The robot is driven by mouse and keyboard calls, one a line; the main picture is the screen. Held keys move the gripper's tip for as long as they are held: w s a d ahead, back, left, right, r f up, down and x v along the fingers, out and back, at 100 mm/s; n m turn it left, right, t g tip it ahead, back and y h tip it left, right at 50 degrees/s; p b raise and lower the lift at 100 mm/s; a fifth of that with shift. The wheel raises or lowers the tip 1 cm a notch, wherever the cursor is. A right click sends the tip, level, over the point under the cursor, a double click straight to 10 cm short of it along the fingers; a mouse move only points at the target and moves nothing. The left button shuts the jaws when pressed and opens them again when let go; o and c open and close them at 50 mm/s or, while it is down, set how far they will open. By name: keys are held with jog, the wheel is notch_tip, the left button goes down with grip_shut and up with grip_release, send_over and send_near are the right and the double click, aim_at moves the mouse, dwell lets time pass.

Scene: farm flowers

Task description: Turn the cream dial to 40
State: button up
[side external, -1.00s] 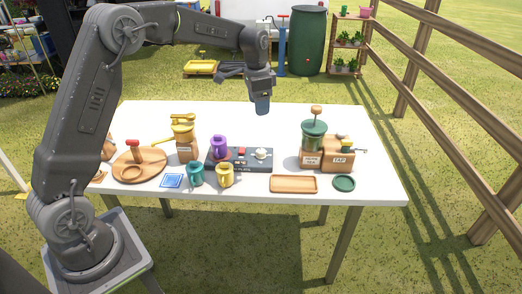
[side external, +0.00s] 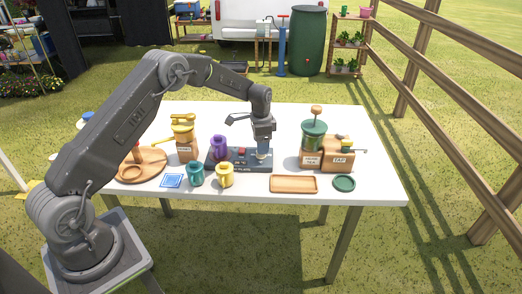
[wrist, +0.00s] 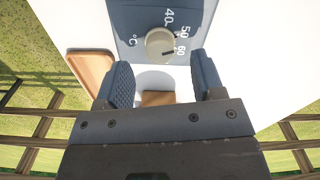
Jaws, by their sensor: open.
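The cream dial (wrist: 158,43) is on a dark blue-grey control unit (side external: 238,166), with white marks 40, 50, 60 and °C around it. Its dark pointer line is on the side by the 60. In the wrist view my gripper (wrist: 163,74) is open, its two padded fingers apart, with the dial between and just beyond their tips. In the side view my gripper (side external: 263,152) points down over the right end of the unit and mostly hides the dial. I cannot tell whether the fingers touch it.
A purple mug (side external: 219,148) and a red knob (side external: 242,151) are on the unit, left of my gripper. Teal (side external: 195,175) and yellow (side external: 225,175) mugs stand in front. A green-topped dispenser (side external: 313,135) stands to the right. A wooden tray (side external: 293,184) lies front right.

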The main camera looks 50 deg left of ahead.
jog(key=shift+f, duration=1.7)
jog(key=c, duration=0.9)
jog(key=n, duration=0.5)
jog(key=shift+n, duration=0.3)
jog(key=n, duration=0.4)
jog(key=shift+n, duration=0.7)
